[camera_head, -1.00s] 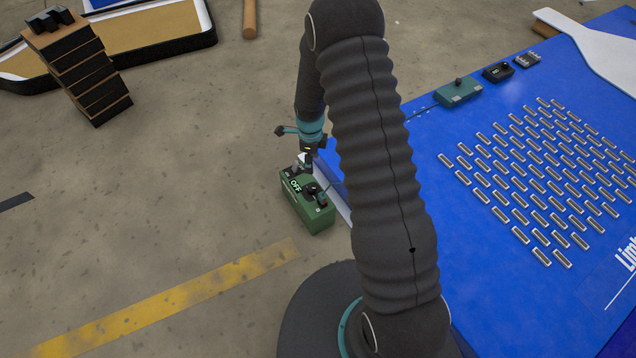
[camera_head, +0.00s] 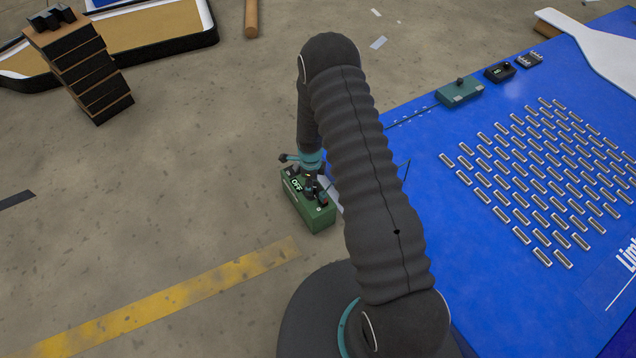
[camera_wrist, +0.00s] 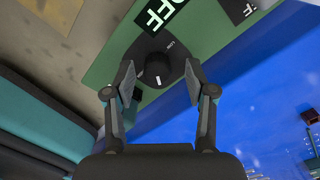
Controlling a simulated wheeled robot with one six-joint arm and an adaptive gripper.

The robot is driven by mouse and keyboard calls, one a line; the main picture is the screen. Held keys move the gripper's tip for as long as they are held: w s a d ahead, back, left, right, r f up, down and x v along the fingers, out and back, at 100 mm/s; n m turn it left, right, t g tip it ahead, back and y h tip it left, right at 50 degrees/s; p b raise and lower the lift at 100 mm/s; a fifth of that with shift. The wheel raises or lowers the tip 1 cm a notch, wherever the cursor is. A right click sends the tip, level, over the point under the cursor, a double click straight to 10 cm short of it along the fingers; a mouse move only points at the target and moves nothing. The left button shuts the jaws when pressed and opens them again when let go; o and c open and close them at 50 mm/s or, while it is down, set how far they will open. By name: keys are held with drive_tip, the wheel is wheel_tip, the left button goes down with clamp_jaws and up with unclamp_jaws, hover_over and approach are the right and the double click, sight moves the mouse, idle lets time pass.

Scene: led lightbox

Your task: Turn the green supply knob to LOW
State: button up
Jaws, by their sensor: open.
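The green supply box (camera_head: 316,214) stands on the floor at the left edge of the blue board, with a display reading OFF (camera_head: 296,185). In the wrist view its green top (camera_wrist: 205,30) carries a round black knob (camera_wrist: 154,65) with a white pointer mark and a LOW label beside it. My gripper (camera_wrist: 158,80) is open over the box, one finger on each side of the knob, with gaps visible. It also shows in the head view (camera_head: 311,190), where it hides the knob. I cannot tell how far above the box top the fingertips are.
The blue board (camera_head: 440,220) with rows of small light strips fills the right. A teal box (camera_head: 460,92) and a small black device (camera_head: 498,72) sit at its back edge. A stack of dark blocks (camera_head: 85,70) stands at the far left.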

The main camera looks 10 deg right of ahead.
drive_tip(key=shift+f, duration=0.35)
drive_tip(key=shift+c, duration=0.2)
